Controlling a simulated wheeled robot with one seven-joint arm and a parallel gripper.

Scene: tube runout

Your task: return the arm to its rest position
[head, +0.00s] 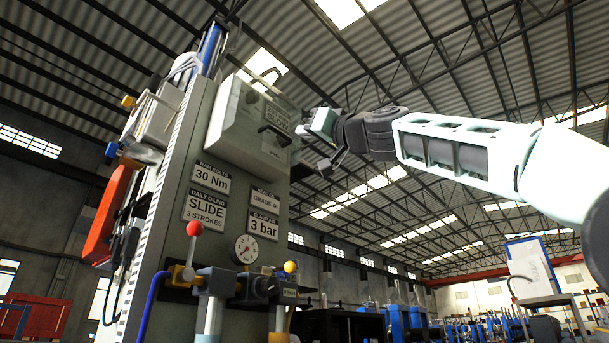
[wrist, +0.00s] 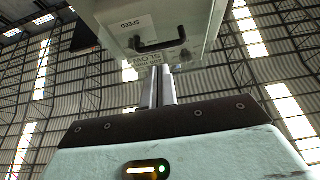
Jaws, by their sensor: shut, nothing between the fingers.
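My arm (head: 455,148) reaches in from the right in the head view, raised and stretched out toward a tall grey machine column (head: 237,185). My gripper (head: 300,130) is at its left end, close to the right side of a pale grey box (head: 232,125) with a dark handle. In the wrist view my gripper (wrist: 159,70) shows as two metal fingers side by side, shut and empty. They point toward the same box (wrist: 195,20), just below its handle and over the lower part of a label. I cannot tell whether they touch the box.
The column carries signs, a pressure gauge (head: 246,249), a red-knobbed lever (head: 193,229) and a yellow-knobbed lever (head: 290,267). A red part (head: 107,215) hangs on its left side. Blue machines (head: 398,322) stand far behind. The air below my arm looks clear.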

